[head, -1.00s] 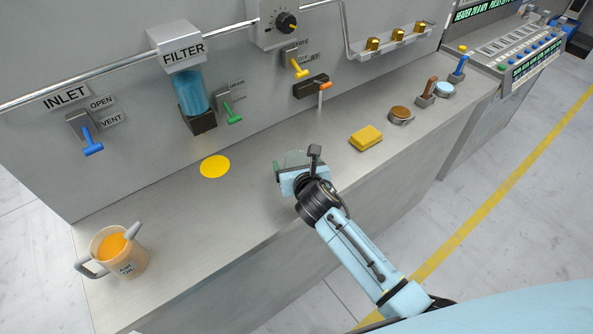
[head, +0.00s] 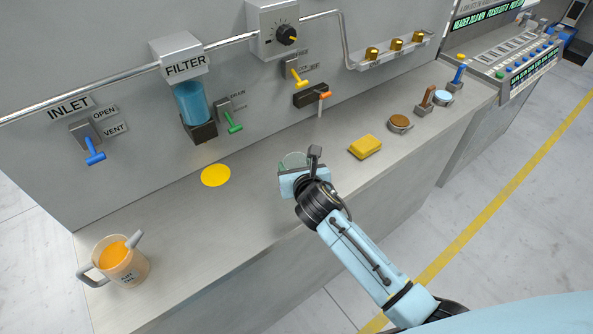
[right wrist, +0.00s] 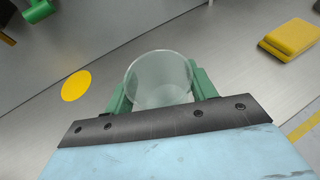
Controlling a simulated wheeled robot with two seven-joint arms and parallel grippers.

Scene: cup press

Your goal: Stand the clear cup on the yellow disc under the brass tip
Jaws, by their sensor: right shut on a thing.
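The clear cup (right wrist: 160,78) is upright between the green fingers of my right gripper (right wrist: 162,92), which is shut on it. In the head view the cup (head: 293,160) shows partly behind my right gripper (head: 292,168). I cannot tell whether its base touches the counter. The yellow disc (head: 215,175) lies flat and bare on the counter, left of the cup. It also shows in the right wrist view (right wrist: 76,85), left of the cup and apart from it. A small brownish tip under the filter's dark block (head: 204,132) is hard to make out. My left gripper is not in view.
An orange-filled jug (head: 120,262) stands at the counter's left front. A yellow sponge-like block (head: 365,146) lies right of my gripper. A green lever (head: 233,123) sticks out from the wall near the filter. The counter between cup and disc is clear.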

